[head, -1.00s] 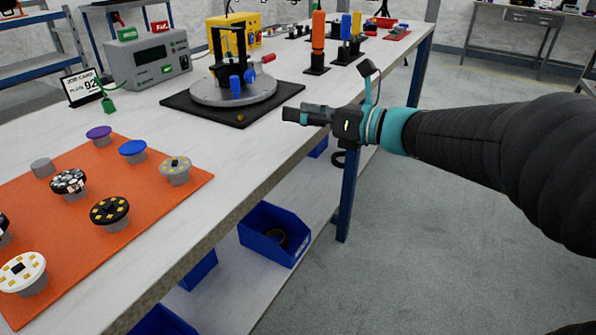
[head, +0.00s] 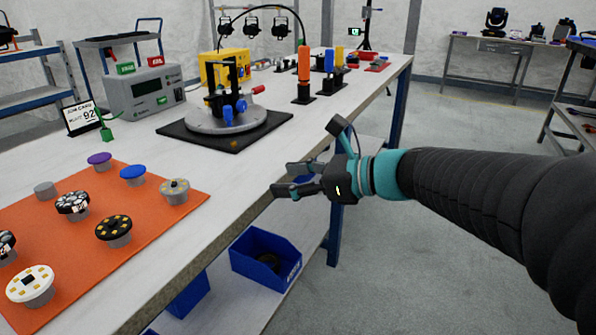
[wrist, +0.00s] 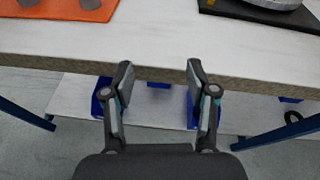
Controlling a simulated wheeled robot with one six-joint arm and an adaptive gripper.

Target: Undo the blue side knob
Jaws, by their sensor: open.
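The fixture stands on a round grey turntable (head: 205,126) on a black mat at the table's middle. It has a black upright frame (head: 231,82), blue knobs low on its near side (head: 228,115) and a red-ended handle (head: 258,90). Two blue parts show close together, and I cannot tell which is the side knob. My gripper (head: 284,179) is open and empty at the table's front edge, to the right of and nearer than the turntable. In the wrist view its spread fingers (wrist: 159,75) face the table edge; only a sliver of turntable shows, with no knob.
An orange mat (head: 150,235) with several round lamp modules lies at the near left. A grey power unit (head: 140,82) and a job card (head: 80,118) stand behind. Orange and blue tools (head: 304,65) stand at the far right. Blue bins (head: 265,258) sit on the lower shelf.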

